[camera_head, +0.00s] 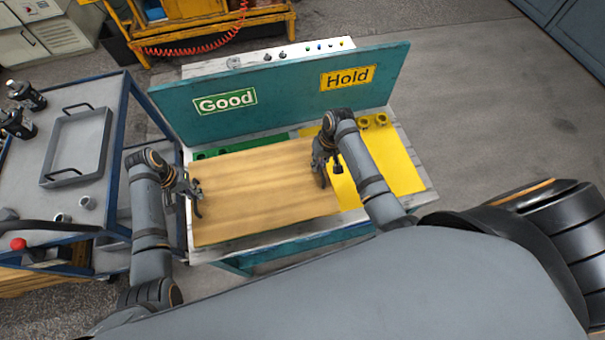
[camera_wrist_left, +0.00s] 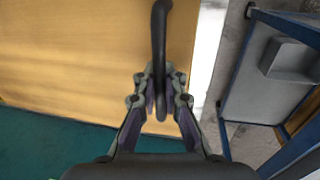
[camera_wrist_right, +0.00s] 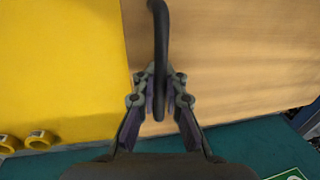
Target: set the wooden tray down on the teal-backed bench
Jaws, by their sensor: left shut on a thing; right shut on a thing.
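The wooden tray (camera_head: 262,195) is a flat light-brown board over the bench top. It covers most of the green area and the left part of the yellow area. My left gripper (camera_head: 194,193) is shut on the black handle (camera_wrist_left: 161,50) at the tray's left end. My right gripper (camera_head: 325,165) is shut on the black handle (camera_wrist_right: 160,50) at its right end. The teal-backed bench (camera_head: 290,90) stands behind and under the tray, with "Good" and "Hold" signs on its back panel. The tray looks level and close to the bench top; I cannot tell whether it touches.
Yellow ring parts (camera_head: 373,121) sit on the yellow area (camera_head: 395,165) right of the tray. A blue-framed cart (camera_head: 110,200) with a grey tray (camera_head: 78,145) stands close at the left. A yellow machine (camera_head: 210,20) is behind. Floor is open at the right.

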